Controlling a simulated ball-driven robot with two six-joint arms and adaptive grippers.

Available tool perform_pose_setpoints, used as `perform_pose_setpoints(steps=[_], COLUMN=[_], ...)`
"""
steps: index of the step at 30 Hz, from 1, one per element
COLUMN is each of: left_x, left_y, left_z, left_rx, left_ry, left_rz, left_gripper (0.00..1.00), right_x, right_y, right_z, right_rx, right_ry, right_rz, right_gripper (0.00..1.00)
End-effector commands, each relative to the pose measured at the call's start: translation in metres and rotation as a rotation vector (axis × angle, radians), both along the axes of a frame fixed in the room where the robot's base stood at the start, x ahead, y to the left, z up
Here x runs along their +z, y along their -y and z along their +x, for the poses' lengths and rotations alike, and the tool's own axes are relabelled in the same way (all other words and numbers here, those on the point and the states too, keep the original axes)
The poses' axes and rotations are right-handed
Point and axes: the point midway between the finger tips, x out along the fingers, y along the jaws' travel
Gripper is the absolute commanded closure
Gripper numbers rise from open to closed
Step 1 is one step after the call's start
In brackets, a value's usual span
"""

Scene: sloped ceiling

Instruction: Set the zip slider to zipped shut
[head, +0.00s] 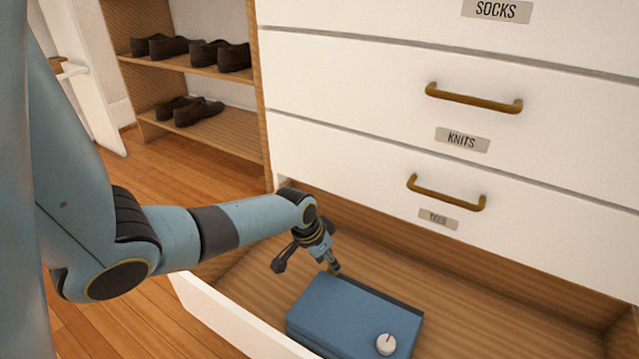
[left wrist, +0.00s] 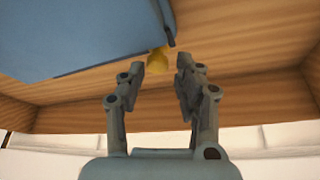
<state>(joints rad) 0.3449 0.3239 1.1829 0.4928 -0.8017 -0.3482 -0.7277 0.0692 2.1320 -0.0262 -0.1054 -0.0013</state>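A blue case (head: 350,310) lies in the open bottom drawer, with a dark strip along its far edge and a white dial with a red mark on its near right corner. A small yellow zip slider (left wrist: 157,61) shows at the end of the dark strip in the left wrist view, by the case's corner. In the head view it is mostly hidden by my left gripper (head: 330,262), at the case's far left corner. In the wrist view my left gripper (left wrist: 159,72) is open, its fingertips either side of the slider; contact is not clear. My right gripper is not in view.
The open drawer (head: 240,322) has a white front edge and a bare wooden floor right of the case. Closed drawers (head: 370,92) with brown handles stand above. A wooden shelf (head: 195,72) with dark shoes is at the back left.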

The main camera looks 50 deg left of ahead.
Motion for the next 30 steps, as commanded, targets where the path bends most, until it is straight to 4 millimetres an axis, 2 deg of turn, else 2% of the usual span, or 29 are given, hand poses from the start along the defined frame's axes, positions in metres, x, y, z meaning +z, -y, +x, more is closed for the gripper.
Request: perform_pose_setpoints(steps=[9,15,21,30], left_x=[0.057,0.087,0.097,0.097], left_y=[-0.005,-0.006,-0.006,-0.006], left_z=[-0.024,-0.036,-0.041,-0.040], left_rx=[-0.003,-0.003,-0.001,-0.001], left_ry=[0.001,0.001,-0.002,-0.001], left_rz=[0.005,0.004,0.002,0.001], left_gripper=[0.67,0.67,0.67,0.67], right_x=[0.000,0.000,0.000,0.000], right_y=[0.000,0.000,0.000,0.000], right_z=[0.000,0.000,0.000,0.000], right_rx=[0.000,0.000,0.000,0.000], right_ry=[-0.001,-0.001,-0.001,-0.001], right_rz=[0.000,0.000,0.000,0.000], right_gripper=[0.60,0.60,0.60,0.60])
